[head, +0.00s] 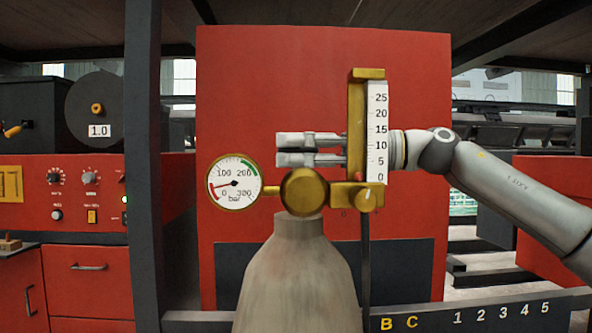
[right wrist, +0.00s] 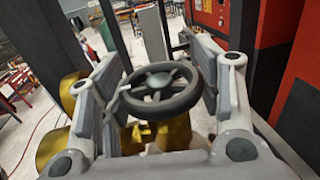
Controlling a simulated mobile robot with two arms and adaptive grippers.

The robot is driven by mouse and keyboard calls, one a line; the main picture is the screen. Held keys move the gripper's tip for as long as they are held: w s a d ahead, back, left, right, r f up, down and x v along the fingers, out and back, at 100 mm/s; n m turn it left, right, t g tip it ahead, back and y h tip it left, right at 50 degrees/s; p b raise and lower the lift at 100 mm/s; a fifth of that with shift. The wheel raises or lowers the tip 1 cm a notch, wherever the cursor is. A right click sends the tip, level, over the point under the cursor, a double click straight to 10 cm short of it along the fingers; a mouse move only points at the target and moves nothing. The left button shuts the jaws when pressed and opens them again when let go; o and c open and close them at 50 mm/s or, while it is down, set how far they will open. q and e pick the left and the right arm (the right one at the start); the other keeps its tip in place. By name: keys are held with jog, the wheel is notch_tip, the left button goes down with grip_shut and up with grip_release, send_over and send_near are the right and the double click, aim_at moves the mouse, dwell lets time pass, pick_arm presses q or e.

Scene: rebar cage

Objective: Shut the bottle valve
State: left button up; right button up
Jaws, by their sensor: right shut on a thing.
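The bottle valve's dark spoked handwheel (right wrist: 158,82) is between the fingers of my right gripper (right wrist: 162,64) in the right wrist view, with brass fittings (right wrist: 180,132) below it. In the head view my right gripper (head: 283,150) reaches leftward, just above the round brass valve body (head: 304,190), and is shut on the wheel. The wheel is mostly hidden there by the fingers. The grey bottle (head: 298,275) stands upright under the valve. The pressure gauge (head: 234,182) on the left has its needle near the low end. My left gripper is not in view.
A brass flow meter with a white scale (head: 377,135) stands in front of my right gripper's rear part. A dark hose (head: 365,260) hangs below it. A dark post (head: 145,160) and red control cabinet (head: 75,190) are on the left. A red panel (head: 260,80) is behind.

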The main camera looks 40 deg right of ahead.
jog(key=shift+m+t+h+b, duration=0.6)
jog(key=shift+m+h+b, duration=0.15)
jog(key=shift+h, duration=0.15)
jog(key=o, duration=1)
jog(key=shift+o, duration=0.2)
jog(key=shift+r, duration=0.1)
notch_tip(320, 180, up, 10)
jog(key=shift+f, duration=0.1)
